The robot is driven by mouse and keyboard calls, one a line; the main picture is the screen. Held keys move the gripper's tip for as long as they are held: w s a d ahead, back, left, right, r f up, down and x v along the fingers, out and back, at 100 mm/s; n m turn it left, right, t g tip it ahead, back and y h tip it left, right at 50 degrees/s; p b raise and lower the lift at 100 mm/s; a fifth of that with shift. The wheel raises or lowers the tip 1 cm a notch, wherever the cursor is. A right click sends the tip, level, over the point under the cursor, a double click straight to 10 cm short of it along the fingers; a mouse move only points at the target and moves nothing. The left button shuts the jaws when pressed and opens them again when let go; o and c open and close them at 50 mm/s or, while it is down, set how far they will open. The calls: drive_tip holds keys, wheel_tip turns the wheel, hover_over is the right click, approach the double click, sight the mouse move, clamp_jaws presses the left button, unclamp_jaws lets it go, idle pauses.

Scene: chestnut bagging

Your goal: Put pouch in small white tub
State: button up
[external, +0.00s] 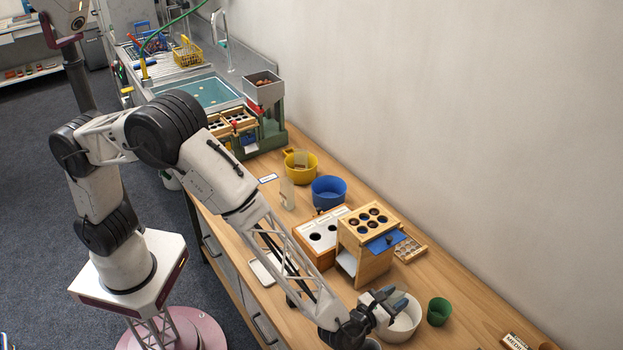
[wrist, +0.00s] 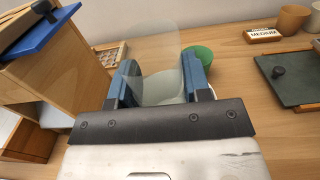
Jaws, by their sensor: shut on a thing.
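A clear, translucent pouch (wrist: 152,52) stands up between the two blue fingers of my gripper (wrist: 160,82) in the wrist view. My gripper is shut on it. In the external view my gripper (external: 384,301) is at the small white tub (external: 407,322), over its left part and rim. The tub is partly hidden by the gripper. I cannot tell whether the pouch's lower end is inside the tub or above it.
A green cup (external: 438,311) stands just right of the tub. A wooden box with a holed top (external: 365,262) and blue flap is close on the left. Blue (external: 328,191) and yellow (external: 300,167) bowls stand farther back. A MEDIUM sign (wrist: 263,34) lies beyond the green cup.

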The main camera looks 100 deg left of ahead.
drive_tip(key=shift+f, duration=0.25)
drive_tip(key=o, duration=0.9)
drive_tip(key=shift+r, duration=0.1)
drive_tip(key=shift+r, duration=0.45)
drive_tip(key=v, duration=1.2)
drive_tip(key=shift+r, duration=0.1)
